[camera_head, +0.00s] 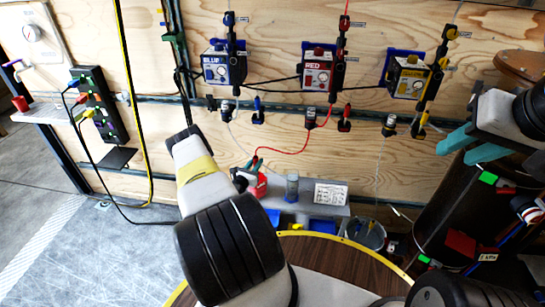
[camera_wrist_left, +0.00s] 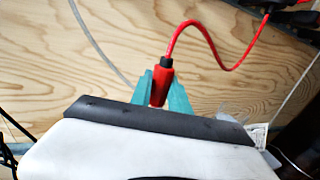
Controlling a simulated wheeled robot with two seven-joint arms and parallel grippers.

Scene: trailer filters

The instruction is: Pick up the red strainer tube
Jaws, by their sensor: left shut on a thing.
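The red strainer tube shows in the left wrist view as a thin red hose ending in a red cylindrical strainer (camera_wrist_left: 161,86) with a dark collar. My left gripper (camera_wrist_left: 164,92) is shut on this strainer, with a teal finger on each side. In the head view the red hose (camera_head: 304,143) curves down from below the RED pump unit (camera_head: 318,72) to my left gripper (camera_head: 252,164). My right gripper (camera_head: 458,149) is at the right, teal fingers apart and empty.
The BLUE unit (camera_head: 224,66) and yellow unit (camera_head: 408,80) flank the red one on the plywood wall (camera_head: 280,30). Below is a grey shelf (camera_head: 300,208) with a small clear vial (camera_head: 292,187) and a label card (camera_head: 331,195). A dark drum (camera_head: 440,215) stands at right.

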